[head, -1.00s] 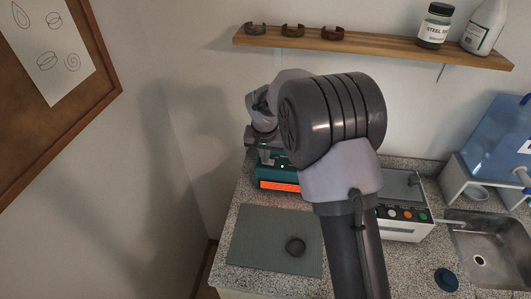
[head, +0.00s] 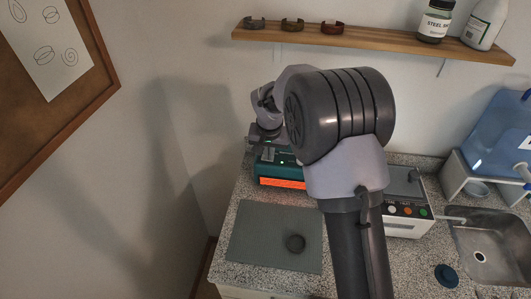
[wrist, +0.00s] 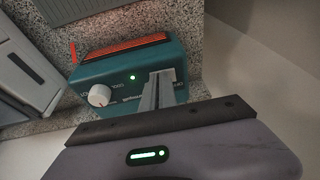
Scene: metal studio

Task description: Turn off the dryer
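The teal dryer (head: 267,168), with an orange-glowing slot, stands on the counter behind the mat, partly hidden by my arm in the head view. In the wrist view the dryer (wrist: 118,70) shows a white round knob (wrist: 99,96), a lit green light (wrist: 132,77) and small lettering on its panel. My gripper (wrist: 166,76) appears shut and empty, its fingers together over the panel to the right of the green light. I cannot tell whether they touch it, and they hide the part behind them. In the head view my gripper (head: 262,140) is above the dryer's back left.
A white box with coloured buttons (head: 408,222) stands right, beside the sink (head: 495,250). A wooden shelf (head: 370,42) is on the wall above; the wall is close on the left.

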